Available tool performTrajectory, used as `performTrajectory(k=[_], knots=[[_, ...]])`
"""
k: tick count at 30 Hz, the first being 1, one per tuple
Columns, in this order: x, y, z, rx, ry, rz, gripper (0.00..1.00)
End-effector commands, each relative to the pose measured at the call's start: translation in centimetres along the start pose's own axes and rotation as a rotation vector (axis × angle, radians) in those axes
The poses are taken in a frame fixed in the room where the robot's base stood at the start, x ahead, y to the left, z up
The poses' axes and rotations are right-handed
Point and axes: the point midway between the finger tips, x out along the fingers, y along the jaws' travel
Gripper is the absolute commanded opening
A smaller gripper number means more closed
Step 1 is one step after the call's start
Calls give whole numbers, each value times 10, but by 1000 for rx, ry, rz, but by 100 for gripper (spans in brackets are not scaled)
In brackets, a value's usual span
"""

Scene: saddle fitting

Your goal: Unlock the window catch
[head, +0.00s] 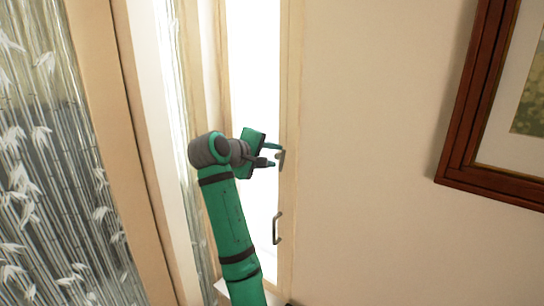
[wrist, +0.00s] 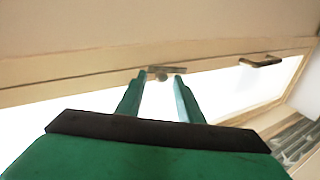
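The window catch (head: 281,160) is a small grey metal piece on the wooden window frame, at about the height of my gripper in the head view. In the wrist view the catch (wrist: 166,72) lies just beyond my fingertips, roughly centred between them. My gripper (head: 272,154) is green with two fingers pointing right at the catch. In the wrist view my gripper (wrist: 160,76) has its fingers apart with nothing held between them. I cannot tell whether a fingertip touches the catch.
A dark handle (head: 277,228) is fixed on the same frame below the catch; it also shows in the wrist view (wrist: 260,61). A picture in a red-brown frame (head: 452,150) hangs on the wall to the right. Bamboo-patterned panels (head: 50,170) stand left.

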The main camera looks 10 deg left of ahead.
Motion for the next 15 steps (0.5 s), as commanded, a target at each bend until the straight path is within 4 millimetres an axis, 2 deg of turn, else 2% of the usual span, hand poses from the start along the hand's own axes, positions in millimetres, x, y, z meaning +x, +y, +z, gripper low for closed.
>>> performTrajectory(k=[4, 7, 15], knots=[[-4, 0, 0, 0, 0, -1, 34], [-14, 0, 0, 0, 0, -1, 34], [-64, 0, -1, 0, 2, 2, 34]])
